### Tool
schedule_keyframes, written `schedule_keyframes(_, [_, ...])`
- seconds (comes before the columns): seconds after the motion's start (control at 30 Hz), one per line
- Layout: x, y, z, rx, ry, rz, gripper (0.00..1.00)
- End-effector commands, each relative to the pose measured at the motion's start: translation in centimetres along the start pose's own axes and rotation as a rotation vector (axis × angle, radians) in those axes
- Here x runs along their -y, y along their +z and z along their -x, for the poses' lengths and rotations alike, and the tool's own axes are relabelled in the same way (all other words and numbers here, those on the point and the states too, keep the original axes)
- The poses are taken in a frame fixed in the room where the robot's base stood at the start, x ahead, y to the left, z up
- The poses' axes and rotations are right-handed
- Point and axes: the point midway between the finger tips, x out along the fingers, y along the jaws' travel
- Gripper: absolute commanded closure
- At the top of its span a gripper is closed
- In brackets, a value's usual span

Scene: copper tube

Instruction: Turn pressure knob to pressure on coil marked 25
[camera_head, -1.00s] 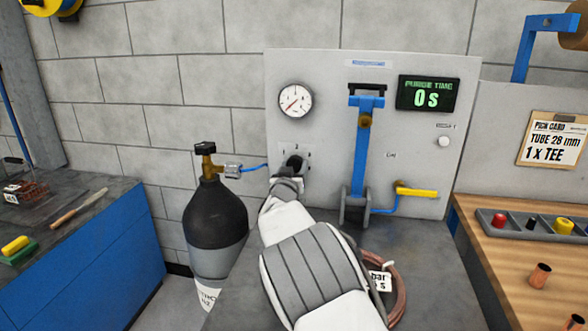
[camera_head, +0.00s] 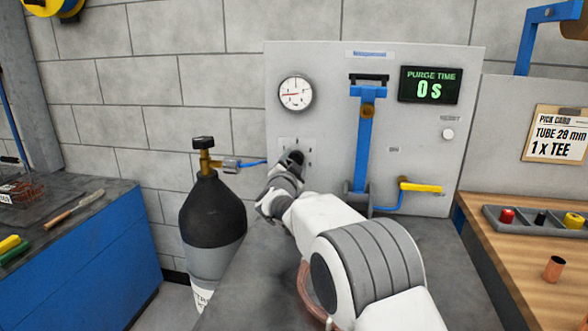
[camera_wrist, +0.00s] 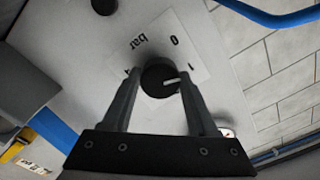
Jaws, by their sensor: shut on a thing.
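The pressure knob is a dark round knob (camera_wrist: 160,78) with a white pointer line, on a white scale plate marked "bar", 0 and 1. In the wrist view the pointer aims near the 1. My gripper (camera_wrist: 158,88) is shut on the knob, one finger on each side. In the head view my wrist covers most of the gripper, and the dark knob (camera_head: 295,158) shows just past it. The round gauge (camera_head: 296,93) above has a red needle pointing left. The copper coil (camera_head: 312,299) lies on the bench, mostly hidden by my arm; its tag is not visible now.
A dark gas cylinder (camera_head: 213,222) with a brass valve stands left of the panel (camera_head: 330,65). A blue lever (camera_head: 364,140) and a yellow-handled valve (camera_head: 419,188) are to the right.

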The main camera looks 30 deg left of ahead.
Motion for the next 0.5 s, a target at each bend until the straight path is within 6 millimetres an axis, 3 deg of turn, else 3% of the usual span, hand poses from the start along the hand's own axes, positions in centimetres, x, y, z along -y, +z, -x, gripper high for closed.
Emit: schedule_keyframes(0.5, [0.00, 0.09, 0.02, -0.005, 0.001, -0.175, 0.96])
